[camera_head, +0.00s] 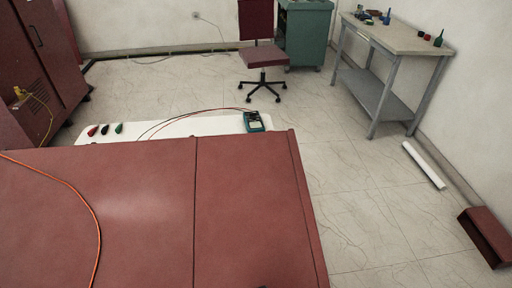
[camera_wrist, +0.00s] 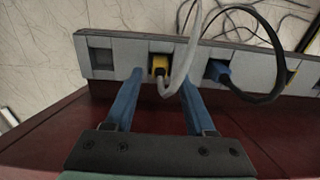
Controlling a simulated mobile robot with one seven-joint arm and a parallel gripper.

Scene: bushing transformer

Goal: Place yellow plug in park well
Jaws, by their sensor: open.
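In the wrist view, the yellow plug (camera_wrist: 160,66) sits in a grey strip of wells (camera_wrist: 135,50), with a pale grey cable looping up from it. My gripper (camera_wrist: 161,79) is open, its two blue fingers pointing at the strip, one on each side of the yellow plug. I see no contact with the plug, though its depth between the fingers is hard to judge. A dark square well (camera_wrist: 101,58) at the strip's left end looks empty. Which well is the park well cannot be told. My gripper does not show in the head view.
A blue plug (camera_wrist: 219,71) with a black looping cable sits right of the yellow one. Another yellow piece (camera_wrist: 290,76) is partly hidden further right.

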